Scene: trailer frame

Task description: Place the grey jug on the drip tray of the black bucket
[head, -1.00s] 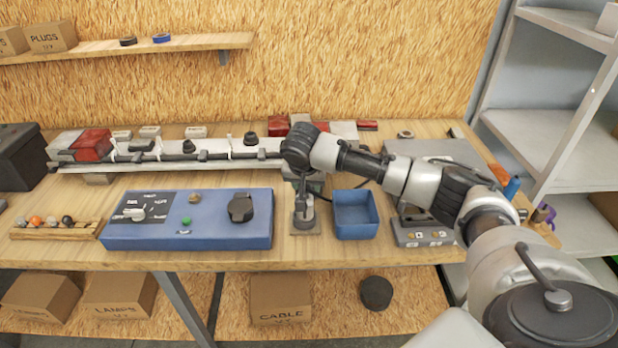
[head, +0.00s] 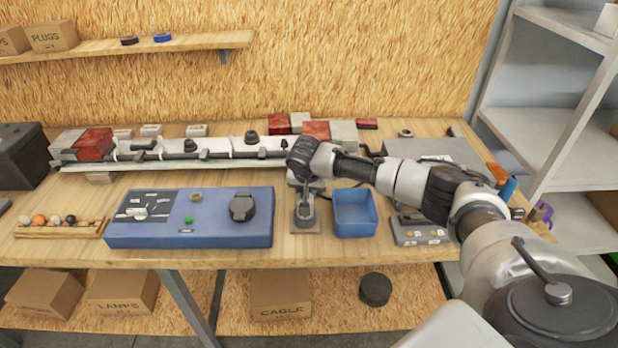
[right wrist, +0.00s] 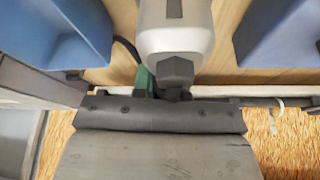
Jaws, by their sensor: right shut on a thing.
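I see no thing that I can clearly name as a grey jug, a drip tray or a black bucket. My right gripper (head: 306,184) points down over a small grey stand (head: 305,227) with a dark upright piece, left of a blue bin (head: 355,213). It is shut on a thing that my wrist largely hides. In the right wrist view a pale grey rounded body (right wrist: 175,40) with a dark faceted end fills the top middle; I cannot tell whether it is the held thing. My left gripper is out of view.
A blue control box (head: 150,236) stands left of the stand. Behind runs a pale rail (head: 230,147) with black cable and clips. A grey switch box (head: 418,229) lies right of the bin. A dark round thing (head: 375,289) sits on the lower shelf.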

